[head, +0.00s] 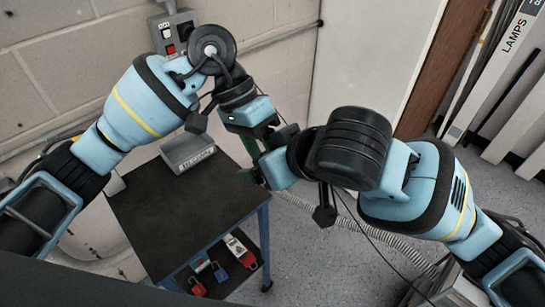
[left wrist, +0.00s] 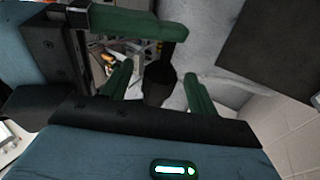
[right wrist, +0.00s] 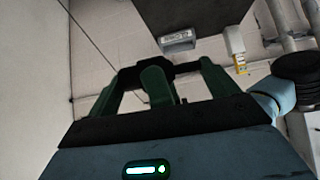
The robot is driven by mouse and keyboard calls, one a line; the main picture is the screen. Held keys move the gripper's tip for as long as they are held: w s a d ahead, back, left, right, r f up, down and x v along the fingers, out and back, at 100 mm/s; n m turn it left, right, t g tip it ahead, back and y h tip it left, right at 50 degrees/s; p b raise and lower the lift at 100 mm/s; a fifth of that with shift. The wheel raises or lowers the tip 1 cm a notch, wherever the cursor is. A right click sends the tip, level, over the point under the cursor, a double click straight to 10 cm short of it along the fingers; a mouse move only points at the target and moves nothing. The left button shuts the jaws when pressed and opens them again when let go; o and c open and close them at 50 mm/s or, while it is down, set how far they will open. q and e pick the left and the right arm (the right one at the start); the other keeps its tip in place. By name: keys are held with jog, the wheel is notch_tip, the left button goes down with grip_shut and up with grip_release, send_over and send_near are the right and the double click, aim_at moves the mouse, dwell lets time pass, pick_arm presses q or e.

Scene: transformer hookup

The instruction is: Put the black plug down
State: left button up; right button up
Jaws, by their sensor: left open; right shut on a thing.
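My two grippers meet in mid-air in the middle of the head view, beside the cart, with green fingers (head: 251,150) partly hidden by the arms. In the left wrist view my left gripper (left wrist: 160,72) is open, its two fingers on either side of a dark piece that seems to be the black plug (left wrist: 160,84). The right gripper's green finger (left wrist: 140,22) crosses near it. In the right wrist view my right gripper (right wrist: 168,68) is shut on the plug, a dark shape (right wrist: 183,68) between its fingertips. The plug is hard to make out in the head view.
A black-topped cart (head: 160,210) stands below, its top mostly clear, with a grey labelled bin (head: 187,152) at its back edge. Padlocks (head: 220,271) and tags lie on its lower shelf. A switch box (head: 172,32) is on the wall. A thin dark cable (head: 372,236) hangs at right.

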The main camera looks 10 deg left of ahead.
pick_arm(q)
jog(key=shift+r, duration=0.1)
jog(key=v, duration=1.2)
